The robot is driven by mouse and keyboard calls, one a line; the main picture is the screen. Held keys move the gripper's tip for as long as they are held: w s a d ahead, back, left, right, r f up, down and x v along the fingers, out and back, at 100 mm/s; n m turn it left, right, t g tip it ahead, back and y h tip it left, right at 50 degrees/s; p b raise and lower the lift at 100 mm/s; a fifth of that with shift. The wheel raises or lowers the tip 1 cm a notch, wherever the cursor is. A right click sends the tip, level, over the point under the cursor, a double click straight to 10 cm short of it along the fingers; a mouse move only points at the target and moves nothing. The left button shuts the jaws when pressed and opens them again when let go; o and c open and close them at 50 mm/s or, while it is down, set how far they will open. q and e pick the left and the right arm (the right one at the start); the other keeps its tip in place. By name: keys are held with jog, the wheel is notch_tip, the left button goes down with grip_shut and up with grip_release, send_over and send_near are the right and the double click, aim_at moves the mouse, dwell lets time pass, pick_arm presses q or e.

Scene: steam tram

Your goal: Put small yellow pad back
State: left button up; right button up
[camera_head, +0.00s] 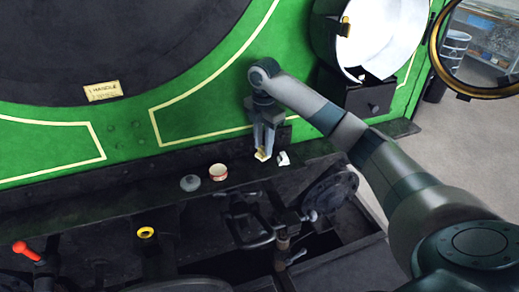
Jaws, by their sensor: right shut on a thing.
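My right gripper (263,151) points down over the dark ledge in front of the green panel. It is shut on a small pale yellow thing, which looks like the small yellow pad (261,156). The fingers hide part of the pad. It is at or just above the ledge; I cannot tell whether it touches. My left gripper is not in view.
A small white piece (283,158) is just right of the gripper. Levers, a red handle (25,248) and a black handwheel (331,196) are nearer.

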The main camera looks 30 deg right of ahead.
jog(key=shift+w+d+f+p, duration=0.2)
jog(key=shift+w+f+p, duration=0.3)
jog(key=shift+w+f, duration=0.35)
jog(key=shift+w+d+f+p, duration=0.2)
jog(key=shift+w+f+p, duration=0.3)
jog(key=shift+w+f, duration=0.3)
jog(key=shift+r, duration=0.1)
notch_tip(320, 180, down, 3)
jog(key=shift+r+p, duration=0.2)
jog(key=shift+p, duration=0.6)
jog(key=shift+w+f+p, duration=0.1)
jog(key=shift+f+p, duration=0.2)
jog(key=shift+p, duration=0.05)
jog(key=shift+w+f, duration=0.1)
jog(key=shift+f, duration=0.25)
